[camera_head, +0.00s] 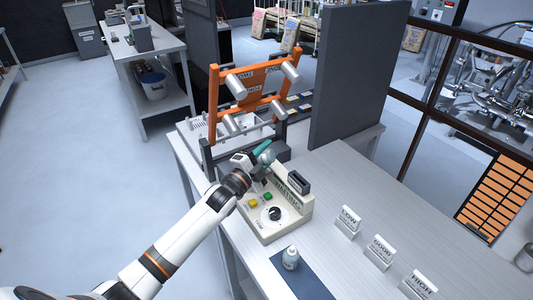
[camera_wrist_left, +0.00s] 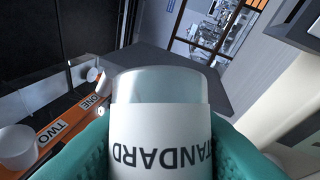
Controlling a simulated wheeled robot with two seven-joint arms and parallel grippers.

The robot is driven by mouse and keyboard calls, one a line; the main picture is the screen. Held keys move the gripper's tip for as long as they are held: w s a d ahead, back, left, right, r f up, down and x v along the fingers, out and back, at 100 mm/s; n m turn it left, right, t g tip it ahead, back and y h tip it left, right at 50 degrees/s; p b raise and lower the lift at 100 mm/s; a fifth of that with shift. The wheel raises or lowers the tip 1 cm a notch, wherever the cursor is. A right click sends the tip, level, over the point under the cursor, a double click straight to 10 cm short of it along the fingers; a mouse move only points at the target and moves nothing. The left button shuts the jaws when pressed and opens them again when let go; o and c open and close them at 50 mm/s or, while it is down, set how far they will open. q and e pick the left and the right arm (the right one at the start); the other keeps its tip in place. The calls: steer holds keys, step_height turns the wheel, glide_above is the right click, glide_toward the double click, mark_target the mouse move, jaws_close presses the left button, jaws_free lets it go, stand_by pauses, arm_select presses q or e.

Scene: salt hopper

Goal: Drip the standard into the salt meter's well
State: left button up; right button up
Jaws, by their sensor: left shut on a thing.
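My left gripper (camera_head: 263,151) is above the back left end of the salt meter, its teal fingers shut on the standard bottle. In the left wrist view the bottle (camera_wrist_left: 160,140) shows a white label reading STANDARD, upside down, and a pale translucent end; a teal finger is on each side. In the head view the bottle is small and mostly hidden, so its tilt is unclear. The beige salt meter (camera_head: 267,228) has a black dial, a yellow and a green button and a dark display block. My right gripper is out of view.
An orange rack (camera_head: 252,82) with grey cylinders stands behind the gripper. A second small bottle (camera_head: 291,258) stands on a dark blue mat (camera_head: 312,284). Cards reading LOW (camera_head: 348,220), GOOD (camera_head: 380,252) and HIGH (camera_head: 420,284) stand to the right. A tall grey panel (camera_head: 352,80) stands behind.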

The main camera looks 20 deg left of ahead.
arm_select(q)
step_height(320, 180, up, 3)
steer(key=m+g+p, duration=0.1)
steer(key=m+p, duration=0.3)
steer(key=p, duration=0.2)
steer(key=m+g+y+p, duration=0.1)
steer(key=m+g+p, duration=0.1)
steer(key=m+p, duration=0.3)
steer(key=shift+r+p, duration=0.2)
steer(key=shift+p, duration=0.5)
steer(key=shift+f+m+g, duration=0.1)
steer(key=shift+m+g, duration=0.2)
steer(key=shift+m, duration=0.3)
steer(key=shift+m+g+y, duration=0.3)
steer(key=shift+m+y, duration=0.2)
steer(key=shift+m, duration=0.1)
steer(key=m+y, duration=0.1)
steer(key=r+m+y, duration=0.1)
steer(key=m, duration=0.1)
steer(key=shift+w+g, duration=0.1)
steer(key=shift+g, duration=0.3)
steer(key=m+y, duration=0.2)
steer(key=m, duration=0.1)
steer(key=shift+r+g, duration=0.4)
